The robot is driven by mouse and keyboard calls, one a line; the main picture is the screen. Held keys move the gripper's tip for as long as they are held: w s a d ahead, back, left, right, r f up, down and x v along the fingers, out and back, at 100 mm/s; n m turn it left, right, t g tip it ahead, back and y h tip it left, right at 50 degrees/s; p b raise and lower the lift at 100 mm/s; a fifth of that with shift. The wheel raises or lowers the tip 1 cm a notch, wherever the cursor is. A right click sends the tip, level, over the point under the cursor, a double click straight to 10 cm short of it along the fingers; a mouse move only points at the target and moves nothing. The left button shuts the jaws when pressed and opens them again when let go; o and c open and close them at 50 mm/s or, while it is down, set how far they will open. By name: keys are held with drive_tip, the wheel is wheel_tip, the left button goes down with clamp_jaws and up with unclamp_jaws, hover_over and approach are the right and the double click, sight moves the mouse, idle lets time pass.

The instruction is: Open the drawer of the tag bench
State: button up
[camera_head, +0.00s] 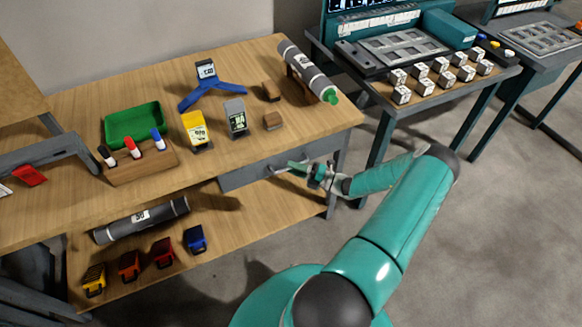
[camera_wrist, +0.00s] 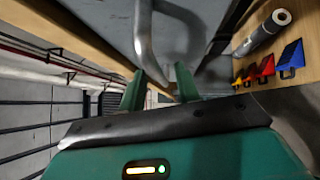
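The tag bench (camera_head: 75,205) has a wooden top and a grey drawer (camera_head: 240,178) under its front edge at the right. The drawer front looks flush with the bench. Its bent grey bar handle (camera_wrist: 143,38) fills the top middle of the wrist view. My gripper (camera_head: 292,166) is at the drawer front, by the handle. In the wrist view, its two green fingers (camera_wrist: 160,90) stand apart, with part of the handle showing between them. I cannot tell whether either finger touches the bar.
The bench top holds a green tray (camera_head: 133,125), a marker block (camera_head: 142,165), tags and a grey roll (camera_head: 305,70). A second table (camera_head: 440,105) stands right. Floor in front is clear.

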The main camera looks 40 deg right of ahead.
drive_tip(key=shift+x, duration=0.8)
clamp_jaws()
drive_tip(key=shift+s, duration=0.15)
drive_tip(key=s+a, duration=0.3)
drive_tip(key=s, duration=0.9)
drive_tip(key=s+a, duration=0.4)
drive_tip(key=s, duration=0.8)
drive_tip(key=shift+s, duration=0.3)
unclamp_jaws()
